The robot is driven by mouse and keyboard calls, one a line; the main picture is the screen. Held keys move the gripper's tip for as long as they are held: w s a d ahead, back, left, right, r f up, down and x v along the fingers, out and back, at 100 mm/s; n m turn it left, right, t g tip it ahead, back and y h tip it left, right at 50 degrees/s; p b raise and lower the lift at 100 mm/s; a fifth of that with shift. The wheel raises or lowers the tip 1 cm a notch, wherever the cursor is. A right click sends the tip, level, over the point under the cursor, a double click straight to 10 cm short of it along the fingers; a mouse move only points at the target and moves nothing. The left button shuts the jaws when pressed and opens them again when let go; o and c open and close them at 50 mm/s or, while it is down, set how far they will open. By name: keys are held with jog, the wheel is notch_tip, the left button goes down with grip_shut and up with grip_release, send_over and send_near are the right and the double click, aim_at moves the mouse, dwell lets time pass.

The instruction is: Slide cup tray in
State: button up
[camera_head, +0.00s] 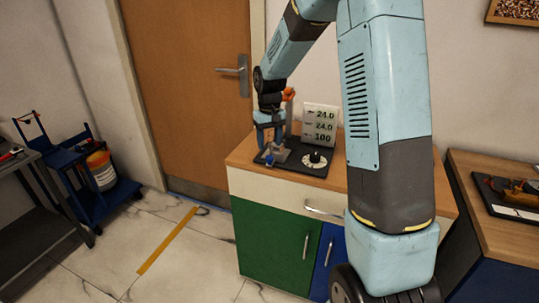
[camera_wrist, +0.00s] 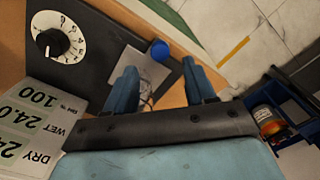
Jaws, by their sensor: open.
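The gauge rig stands on a black base plate (camera_head: 312,168) on the cabinet top. A small grey plate that looks like the cup tray (camera_wrist: 143,70) lies at one end of the base, with a blue knob (camera_wrist: 159,50) at its edge. The knob also shows in the head view (camera_head: 269,160). My gripper (camera_wrist: 160,70) is open, its two blue fingers pointing down over the tray end. The knob appears just beyond and between the fingertips in the wrist view; I cannot tell if they touch it. No cup is clearly visible; the gripper partly hides the tray.
A white dial (camera_head: 315,160) with a black knob and a display panel (camera_head: 320,125) reading 24.0, 24.0, 100 stand beside the tray. The wooden cabinet top (camera_head: 243,155) ends close to the tray. A blue cart (camera_head: 95,205) stands at left, and a second bench (camera_head: 475,205) at right.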

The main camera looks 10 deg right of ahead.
aim_at(269, 157)
notch_tip(269, 157, down, 6)
jog(key=shift+r, duration=0.15)
jog(key=shift+c, duration=0.5)
grip_shut()
dwell(0.3)
